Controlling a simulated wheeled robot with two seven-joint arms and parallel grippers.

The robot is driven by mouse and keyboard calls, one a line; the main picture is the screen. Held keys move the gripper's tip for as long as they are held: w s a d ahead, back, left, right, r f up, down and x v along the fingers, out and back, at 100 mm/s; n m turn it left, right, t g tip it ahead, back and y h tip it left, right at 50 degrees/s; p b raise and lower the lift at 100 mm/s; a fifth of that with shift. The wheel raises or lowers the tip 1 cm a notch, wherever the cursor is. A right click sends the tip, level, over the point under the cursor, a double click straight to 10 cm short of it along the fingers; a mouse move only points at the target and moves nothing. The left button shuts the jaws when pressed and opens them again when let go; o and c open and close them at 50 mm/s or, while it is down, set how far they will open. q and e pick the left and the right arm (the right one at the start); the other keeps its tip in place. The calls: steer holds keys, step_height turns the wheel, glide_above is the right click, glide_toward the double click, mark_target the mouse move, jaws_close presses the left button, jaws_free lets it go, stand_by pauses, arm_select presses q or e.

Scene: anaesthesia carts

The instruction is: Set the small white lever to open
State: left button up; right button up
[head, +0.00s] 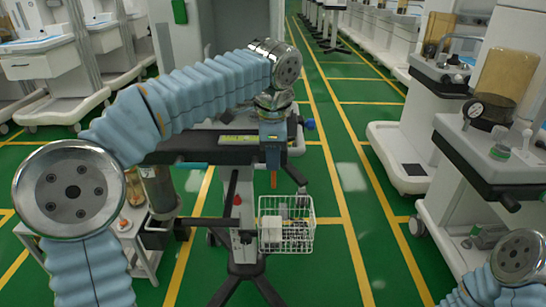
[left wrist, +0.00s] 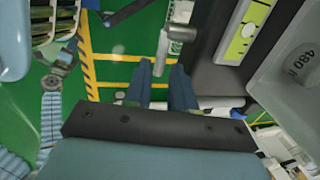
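My left gripper (head: 271,140) hangs from the blue-sleeved arm at the right end of a black device on a stand. In the head view the lever cannot be made out behind my arm. My right gripper is out of view.
The black device (head: 195,152) carries a yellow-green label (left wrist: 236,30). A blue knob (head: 310,124) sticks out at its right. A wire basket (head: 288,235) hangs below on the stand. Carts (head: 490,150) line the right side. Green floor between is clear.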

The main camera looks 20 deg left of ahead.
arm_select(q)
steer(key=shift+w+f, duration=0.1)
steer(key=shift+f, duration=0.45)
jaws_close()
